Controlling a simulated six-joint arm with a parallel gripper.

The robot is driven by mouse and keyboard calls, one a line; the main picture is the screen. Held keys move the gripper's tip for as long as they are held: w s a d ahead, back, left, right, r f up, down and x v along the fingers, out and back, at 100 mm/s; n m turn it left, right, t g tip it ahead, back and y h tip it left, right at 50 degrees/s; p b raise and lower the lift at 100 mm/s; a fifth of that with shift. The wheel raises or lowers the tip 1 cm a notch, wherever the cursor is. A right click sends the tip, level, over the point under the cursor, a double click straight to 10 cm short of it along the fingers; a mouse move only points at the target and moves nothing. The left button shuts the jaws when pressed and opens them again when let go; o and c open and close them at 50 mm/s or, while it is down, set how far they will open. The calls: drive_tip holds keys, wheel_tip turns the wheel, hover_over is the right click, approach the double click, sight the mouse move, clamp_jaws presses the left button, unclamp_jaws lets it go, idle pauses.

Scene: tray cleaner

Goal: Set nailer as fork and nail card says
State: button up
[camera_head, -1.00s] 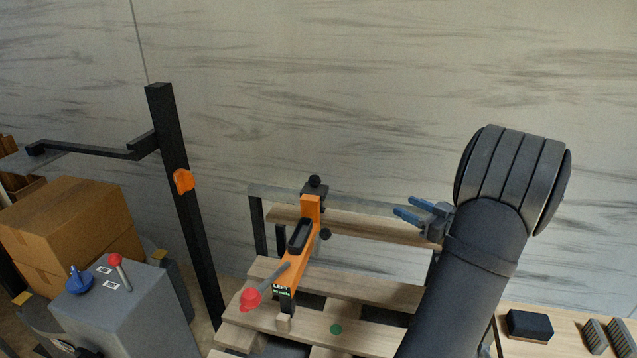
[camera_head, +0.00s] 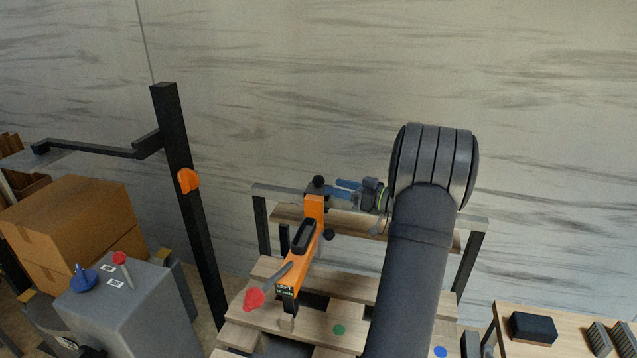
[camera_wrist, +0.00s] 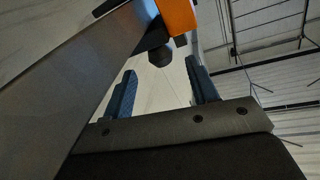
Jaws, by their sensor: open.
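The orange nailer (camera_head: 300,257) hangs from a black carriage (camera_head: 318,190) on the grey rail (camera_head: 272,190) above a wooden pallet. It has a black handle, a lever with a red ball (camera_head: 253,299) and a small display (camera_head: 285,290). A black knob (camera_head: 329,235) sticks out on its right. My gripper (camera_head: 340,190) is open, its blue fingers pointing left, close to the right of the carriage. In the wrist view its fingers (camera_wrist: 162,88) stand either side of a gap, with a dark knob (camera_wrist: 160,55) and orange body (camera_wrist: 176,15) beyond. I cannot tell whether they touch.
The pallet (camera_head: 355,290) carries a green dot (camera_head: 339,330) and a blue dot (camera_head: 441,352). A black post (camera_head: 190,210) with an orange part stands left. A grey console (camera_head: 140,310) and cardboard boxes (camera_head: 75,225) are farther left. A side table (camera_head: 500,330) holds a black block (camera_head: 533,327).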

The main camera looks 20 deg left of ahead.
sight(318, 182)
drive_tip(key=a, duration=0.3)
drive_tip(key=w+a, duration=0.1)
drive_tip(key=a, duration=0.2)
drive_tip(key=shift+w+a, duration=0.15)
drive_tip(key=shift+a, duration=0.2)
clamp_jaws()
drive_tip(key=a, duration=1.3)
drive_tip(key=shift+r, duration=0.1)
unclamp_jaws()
drive_tip(key=shift+a, duration=0.1)
